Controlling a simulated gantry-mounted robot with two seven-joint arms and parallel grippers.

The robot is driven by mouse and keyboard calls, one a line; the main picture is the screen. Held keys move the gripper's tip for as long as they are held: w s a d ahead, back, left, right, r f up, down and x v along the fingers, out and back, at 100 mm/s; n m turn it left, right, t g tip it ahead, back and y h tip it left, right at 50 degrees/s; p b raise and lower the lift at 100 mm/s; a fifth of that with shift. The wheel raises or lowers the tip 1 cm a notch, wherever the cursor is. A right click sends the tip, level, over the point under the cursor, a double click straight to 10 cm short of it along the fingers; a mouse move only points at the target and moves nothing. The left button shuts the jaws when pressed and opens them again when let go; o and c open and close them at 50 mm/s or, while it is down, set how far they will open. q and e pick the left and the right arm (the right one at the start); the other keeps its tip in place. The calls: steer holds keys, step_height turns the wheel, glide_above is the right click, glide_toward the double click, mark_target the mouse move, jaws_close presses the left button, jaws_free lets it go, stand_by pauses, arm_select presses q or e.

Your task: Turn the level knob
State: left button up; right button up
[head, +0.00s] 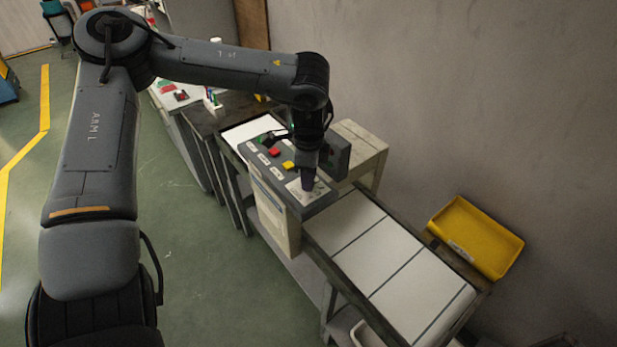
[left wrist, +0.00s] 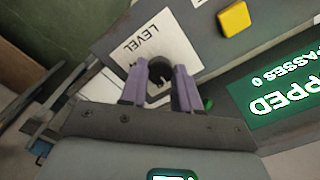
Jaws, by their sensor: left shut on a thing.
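The level knob (left wrist: 160,70) is a small black knob on a white plate marked LEVEL (left wrist: 130,40) in the left wrist view. My left gripper (left wrist: 160,84) has its two purple fingers on either side of the knob and is shut on it. In the head view my left gripper (head: 308,183) points down at the near end of the grey control panel (head: 322,204). The knob is hidden behind the fingers there. My right gripper is not in view.
A yellow button (head: 288,164) and a red button (head: 274,152) sit farther along the panel. A green-lit display (left wrist: 280,95) stands beside the plate. A white-topped bench (head: 385,245) with dark seams runs toward the front. A yellow bin (head: 475,232) is at the right.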

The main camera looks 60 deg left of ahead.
arm_select(q)
steer(key=shift+n, duration=0.3)
steer(key=o, duration=1.1)
steer(key=shift+c, duration=0.2)
step_height(320, 180, up, 11)
steer(key=p, duration=0.1)
steer(key=shift+s, duration=0.1)
